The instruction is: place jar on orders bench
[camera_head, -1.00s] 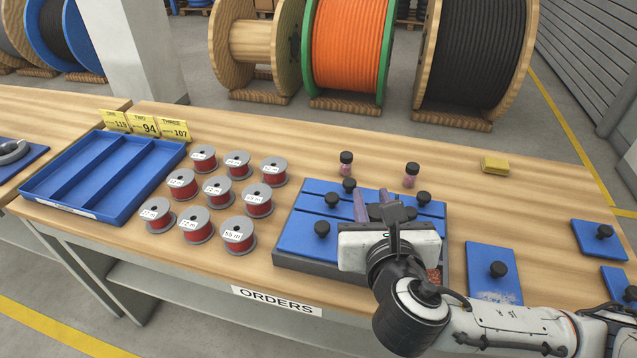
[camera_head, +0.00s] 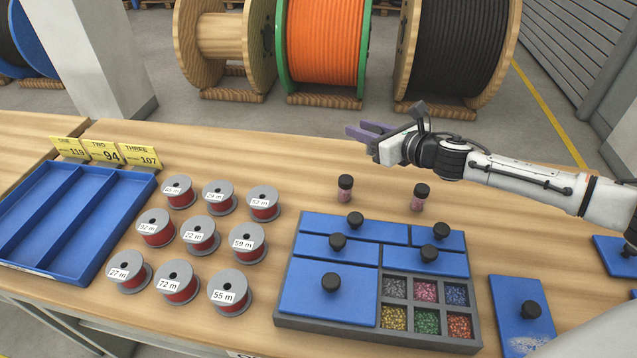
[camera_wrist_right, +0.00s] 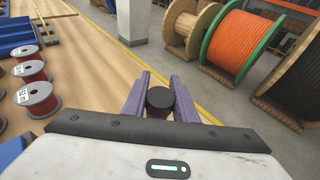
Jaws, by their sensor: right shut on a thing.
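My right gripper (camera_head: 356,131) is raised over the back part of the orders bench (camera_head: 290,150), left of its arm. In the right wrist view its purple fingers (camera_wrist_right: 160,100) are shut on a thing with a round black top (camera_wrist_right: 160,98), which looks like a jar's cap. Its body is hidden there, and in the head view it is not visible behind the fingers. Two other black-capped jars with pink contents stand upright on the bench, one on the left (camera_head: 345,188) and one on the right (camera_head: 419,197). My left gripper is not in view.
A grey organizer (camera_head: 375,340) has blue knobbed lids and open compartments of coloured pellets. Several red spools (camera_head: 200,236) and a blue tray (camera_head: 70,220) with yellow cards stand left. A loose blue lid (camera_head: 522,312) lies right. Bare wood shows behind the spools and jars.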

